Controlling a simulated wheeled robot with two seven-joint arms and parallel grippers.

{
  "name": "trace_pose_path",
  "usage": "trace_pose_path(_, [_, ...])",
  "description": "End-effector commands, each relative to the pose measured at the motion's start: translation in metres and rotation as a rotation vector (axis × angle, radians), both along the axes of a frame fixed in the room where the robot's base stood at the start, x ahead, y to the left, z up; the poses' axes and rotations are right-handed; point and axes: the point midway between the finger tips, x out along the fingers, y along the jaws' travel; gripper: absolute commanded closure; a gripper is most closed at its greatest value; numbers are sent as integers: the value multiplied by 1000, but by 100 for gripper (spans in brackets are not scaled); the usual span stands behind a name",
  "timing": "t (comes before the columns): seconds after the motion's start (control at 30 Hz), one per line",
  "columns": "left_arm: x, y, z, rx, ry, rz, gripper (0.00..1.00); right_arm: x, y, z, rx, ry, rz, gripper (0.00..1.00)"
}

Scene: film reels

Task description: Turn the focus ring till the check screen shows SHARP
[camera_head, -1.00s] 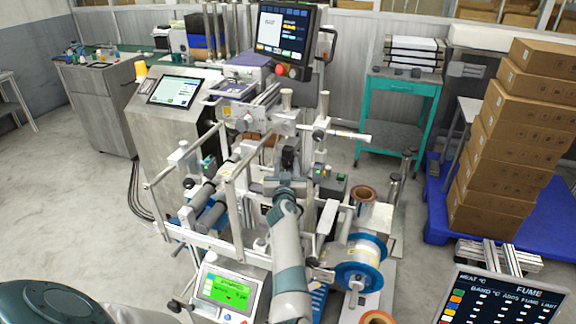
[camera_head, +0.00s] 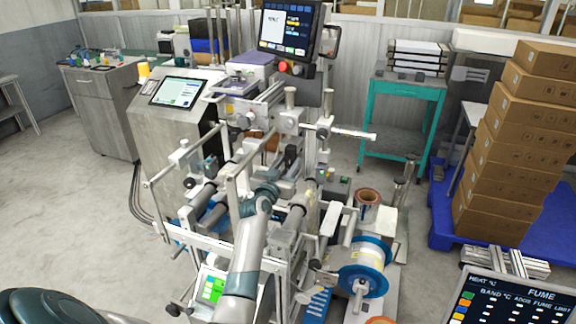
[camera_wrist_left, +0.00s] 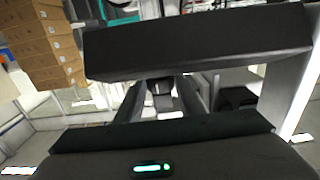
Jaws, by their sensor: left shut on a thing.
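The machine (camera_head: 165,120) fills the middle of the head view. A monitor (camera_head: 285,28) on top has a pale panel with one short dark word, too small to read surely. My left arm rises from the bottom to the machine's front, with the left gripper (camera_head: 287,165) mostly hidden among the white and grey parts. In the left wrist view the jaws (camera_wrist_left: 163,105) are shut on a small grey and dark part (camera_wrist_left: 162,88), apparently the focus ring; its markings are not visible. My right gripper is out of view.
A small green-lit screen (camera_head: 212,288) sits low, partly behind my arm. White rails (camera_head: 240,165) and rollers crowd the gripper. A blue-rimmed reel (camera_head: 362,262) is at right. A teal cart (camera_head: 400,125) and stacked boxes (camera_head: 515,155) stand farther right. Floor is open at left.

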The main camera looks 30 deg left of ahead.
Motion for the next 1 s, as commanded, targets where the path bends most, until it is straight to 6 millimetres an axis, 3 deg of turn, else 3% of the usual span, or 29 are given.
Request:
trace_pose_path(0.03, [1,1,5,3,-8,3,88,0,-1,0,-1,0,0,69])
trace_pose_path(0.07, [1,1,5,3,-8,3,61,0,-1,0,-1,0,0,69])
trace_pose_path(0.13, [1,1,4,3,-7,3,47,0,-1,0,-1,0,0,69])
trace_pose_path(0.57, [-3,-1,0,0,-2,1,47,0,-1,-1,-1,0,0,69])
trace_pose_path(1.0, [-48,-11,-1,2,-4,2,47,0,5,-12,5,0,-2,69])
